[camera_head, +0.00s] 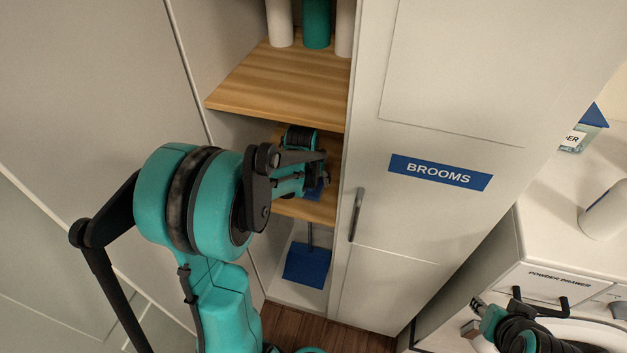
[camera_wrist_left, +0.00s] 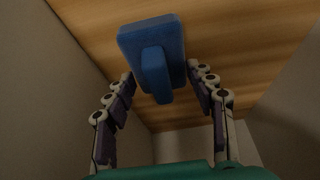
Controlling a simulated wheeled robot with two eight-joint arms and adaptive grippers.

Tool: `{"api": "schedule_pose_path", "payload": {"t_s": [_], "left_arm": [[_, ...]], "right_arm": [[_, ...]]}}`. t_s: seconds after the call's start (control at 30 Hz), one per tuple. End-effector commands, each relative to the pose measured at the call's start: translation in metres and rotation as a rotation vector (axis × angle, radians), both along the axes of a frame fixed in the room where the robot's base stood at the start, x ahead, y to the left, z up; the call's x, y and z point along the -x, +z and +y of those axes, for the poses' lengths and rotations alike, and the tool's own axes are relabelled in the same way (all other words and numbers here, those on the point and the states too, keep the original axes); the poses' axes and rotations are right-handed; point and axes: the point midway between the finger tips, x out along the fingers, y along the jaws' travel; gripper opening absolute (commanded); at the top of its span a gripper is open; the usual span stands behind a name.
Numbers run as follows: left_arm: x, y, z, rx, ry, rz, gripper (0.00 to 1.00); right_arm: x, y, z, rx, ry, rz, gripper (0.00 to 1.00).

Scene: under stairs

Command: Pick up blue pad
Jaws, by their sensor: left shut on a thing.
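The blue pad (camera_wrist_left: 152,38) is a flat blue block with a raised blue grip on its face. In the head view my left gripper (camera_head: 318,172) is inside the open cupboard at the middle shelf. Only a small blue part of the pad (camera_head: 313,191) shows there, below the fingers. My right gripper (camera_head: 474,316) is at the lower right, away from the pad; its finger opening is unclear.
The wooden upper shelf (camera_head: 270,88) holds white and teal bottles above my left gripper. A blue dustpan (camera_head: 307,265) stands on the cupboard floor below. The door marked BROOMS (camera_head: 440,173) is right of the opening. A white washing machine (camera_head: 560,240) stands at the right.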

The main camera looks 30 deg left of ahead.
Motion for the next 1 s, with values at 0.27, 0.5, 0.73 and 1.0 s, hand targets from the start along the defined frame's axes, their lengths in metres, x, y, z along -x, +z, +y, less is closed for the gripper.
{"api": "schedule_pose_path", "payload": {"t_s": [0.27,0.5,0.73,1.0], "left_arm": [[0.066,0.001,-0.015,0.001,0.002,0.001,0.27],[0.126,0.001,-0.03,0.001,0.001,0.001,0.27],[0.162,0.0,-0.039,0.001,0.001,0.001,0.27],[0.175,-0.001,-0.042,0.0,0.0,0.001,0.27]], "right_arm": [[0.0,0.014,0.0,0.0,0.0,0.0,0.34],[0.0,0.024,0.0,0.0,0.0,0.0,0.34],[0.0,0.03,0.0,0.0,0.0,0.0,0.34],[0.0,0.032,0.0,0.0,0.0,0.0,0.34]]}}
